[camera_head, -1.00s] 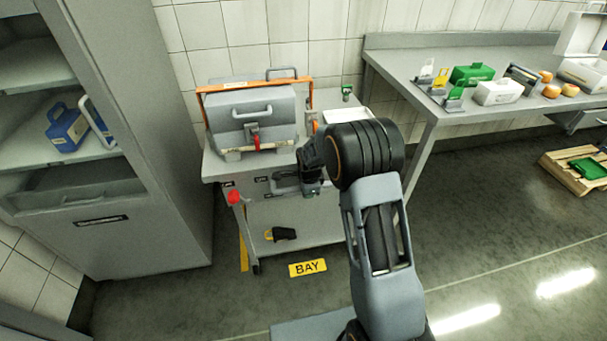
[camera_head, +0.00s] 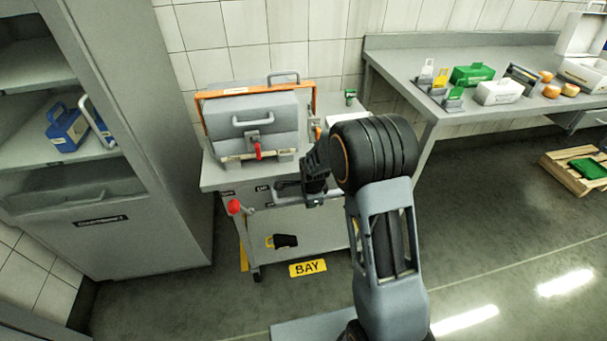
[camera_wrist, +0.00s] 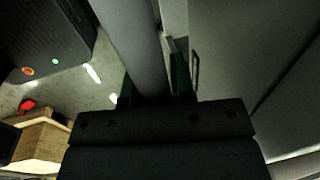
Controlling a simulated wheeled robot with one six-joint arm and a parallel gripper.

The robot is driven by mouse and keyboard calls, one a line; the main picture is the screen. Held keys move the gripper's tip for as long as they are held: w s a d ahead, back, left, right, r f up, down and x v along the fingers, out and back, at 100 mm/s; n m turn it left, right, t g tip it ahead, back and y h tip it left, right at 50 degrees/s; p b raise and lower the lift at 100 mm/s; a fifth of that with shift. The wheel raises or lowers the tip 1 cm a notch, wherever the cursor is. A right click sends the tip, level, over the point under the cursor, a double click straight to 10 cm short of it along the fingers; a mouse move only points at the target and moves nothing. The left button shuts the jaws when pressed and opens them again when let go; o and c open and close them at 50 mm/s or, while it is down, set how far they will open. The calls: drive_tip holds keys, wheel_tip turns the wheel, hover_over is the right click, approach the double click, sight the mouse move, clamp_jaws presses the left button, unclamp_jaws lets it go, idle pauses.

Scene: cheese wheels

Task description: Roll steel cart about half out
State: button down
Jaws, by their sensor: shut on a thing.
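The steel cart (camera_head: 232,180) stands against the tiled wall, between the cabinet and the long bench. It carries a grey box-shaped machine (camera_head: 240,128) with an orange frame and a red handle. A red knob (camera_head: 234,207) sits at the cart's front left corner. My gripper (camera_head: 296,196) is at the cart's front, shut on the cart's handle (camera_head: 283,189). In the wrist view a grey bar, the handle (camera_wrist: 135,45), runs between the fingers (camera_wrist: 158,88). My wrist and arm hide the cart's right side.
A black item (camera_head: 285,241) rests on the lower shelf. The cabinet (camera_head: 150,160) stands close on the left, the bench (camera_head: 400,75) on the right. The floor in front is open.

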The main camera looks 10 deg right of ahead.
drive_tip(key=shift+s, duration=4.7)
drive_tip(key=shift+c, duration=1.4)
unclamp_jaws()
